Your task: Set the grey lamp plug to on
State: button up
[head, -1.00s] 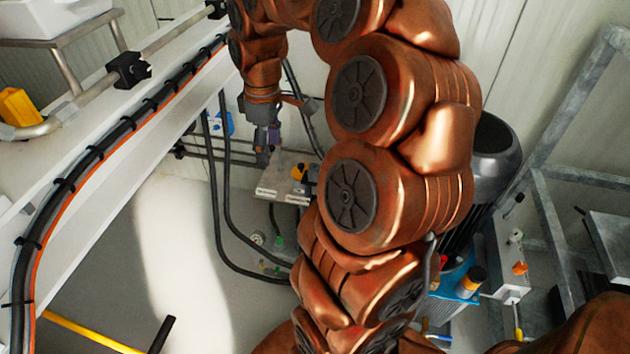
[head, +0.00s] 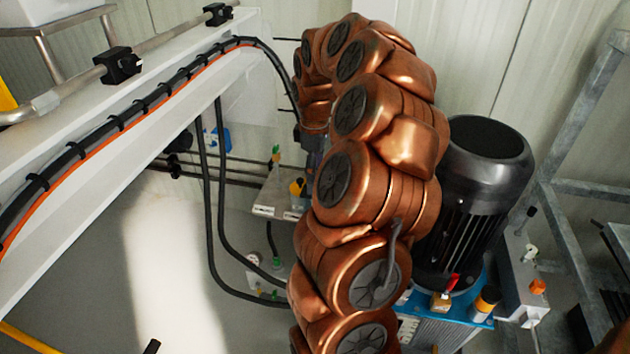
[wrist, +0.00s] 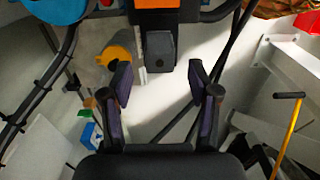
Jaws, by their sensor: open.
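In the wrist view a small dark grey block (wrist: 161,50), which looks like the lamp plug, sits below an orange part, ahead of the fingers and between their lines. I cannot tell its setting. My gripper (wrist: 163,82) is open, its two dark fingers apart with nothing between them. The block is beyond the fingertips and no contact shows. In the head view my copper-coloured arm hides the gripper's tips, and I cannot make out the plug there.
A light metal block (head: 270,200) carries a yellow-and-black cap (head: 297,187) close to my arm. Black hoses (head: 213,200) hang left of it. A white beam with cables (head: 120,135) runs along the left. A dark motor (head: 480,190) stands right of my arm.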

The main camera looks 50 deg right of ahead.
jog(key=shift+f, duration=1.95)
jog(key=shift+c, duration=0.2)
grip_shut()
